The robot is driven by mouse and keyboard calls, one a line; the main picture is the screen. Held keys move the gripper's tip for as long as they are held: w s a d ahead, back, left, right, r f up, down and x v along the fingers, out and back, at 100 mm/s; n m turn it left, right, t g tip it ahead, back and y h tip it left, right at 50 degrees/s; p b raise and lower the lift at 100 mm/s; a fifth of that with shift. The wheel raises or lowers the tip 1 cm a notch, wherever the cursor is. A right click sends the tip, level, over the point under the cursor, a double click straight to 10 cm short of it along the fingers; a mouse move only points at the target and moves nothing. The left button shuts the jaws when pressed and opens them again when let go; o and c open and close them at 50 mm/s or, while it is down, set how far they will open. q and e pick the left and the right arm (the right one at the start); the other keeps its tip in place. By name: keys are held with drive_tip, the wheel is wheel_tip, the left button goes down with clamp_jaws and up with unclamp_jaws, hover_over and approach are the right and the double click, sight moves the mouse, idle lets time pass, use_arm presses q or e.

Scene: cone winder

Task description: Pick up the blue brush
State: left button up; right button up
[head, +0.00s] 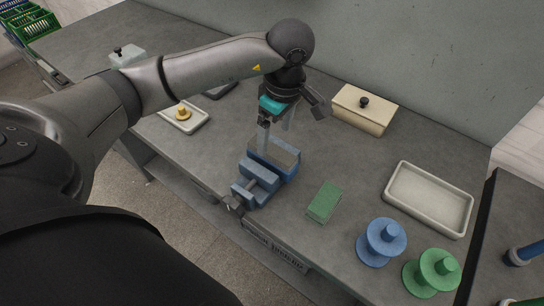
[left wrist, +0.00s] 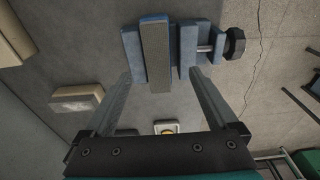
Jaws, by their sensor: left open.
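No shape that I can surely call a brush shows in either view. A blue vise (head: 262,181) sits at the table's front edge, with a blue block with a grey face (head: 276,157) at its back, perhaps part of it. In the left wrist view, this block shows as a long grey bar (left wrist: 155,58) across the vise (left wrist: 188,52). My left gripper (head: 274,141) points down over the vise. In the left wrist view, its fingers (left wrist: 160,75) are wide apart, on either side of the bar's near end, with nothing held. My right gripper is out of view.
A green block (head: 325,201), a blue spool (head: 381,242), a green spool (head: 432,271) and an empty tray (head: 429,226) lie right. A cream lidded box (head: 364,110) stands behind. A tray with a yellow piece (head: 183,114) is left.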

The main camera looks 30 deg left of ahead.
sight(272, 149)
use_arm(q)
drive_tip(key=shift+w+a+f, duration=0.1)
drive_tip(key=shift+a+f, duration=0.05)
drive_tip(key=shift+f, duration=0.75)
drive_tip(key=shift+w+a+f, duration=0.1)
drive_tip(key=shift+a+f, duration=0.05)
drive_tip(key=shift+f, duration=0.8)
drive_tip(key=shift+w+a+f, duration=0.1)
drive_tip(key=shift+a+f, duration=0.05)
drive_tip(key=shift+f, duration=0.75)
drive_tip(key=shift+c, duration=0.2)
drive_tip(key=shift+r, duration=0.1)
clamp_jaws()
